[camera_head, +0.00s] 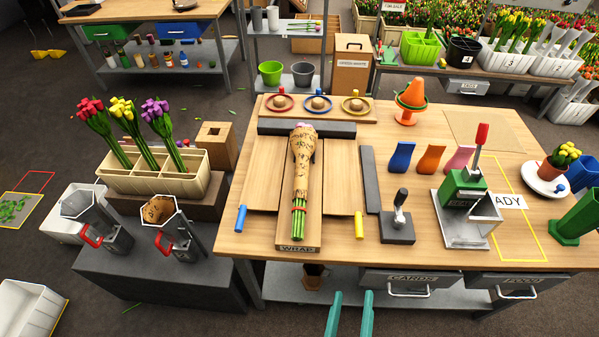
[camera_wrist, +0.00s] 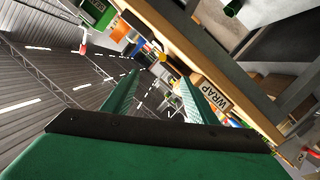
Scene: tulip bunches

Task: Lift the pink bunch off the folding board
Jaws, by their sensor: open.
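The pink bunch (camera_head: 302,165) lies on the folding board, wrapped in brown printed paper, with pink blooms at the far end. Its green stems (camera_head: 300,216) point to the near edge and carry a red-orange tie. The folding board (camera_head: 266,178) is wooden, with side flaps lying flat, a blue handle (camera_head: 241,218) at left, a yellow handle (camera_head: 359,225) at right and a WRAP label (camera_head: 297,248) in front. My gripper (camera_head: 350,300) is open and empty, in front of the table's near edge and apart from the bunch. The wrist view shows its two teal fingers (camera_wrist: 158,95) and the WRAP label (camera_wrist: 217,97).
A grey stand with a lever (camera_head: 398,222) and a green press (camera_head: 463,190) stand right of the board. A grey block (camera_head: 307,129) lies behind the bunch. At left, a cream divided bin (camera_head: 150,180) holds red, yellow and purple tulips. Drawers (camera_head: 410,282) sit under the table's front edge.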

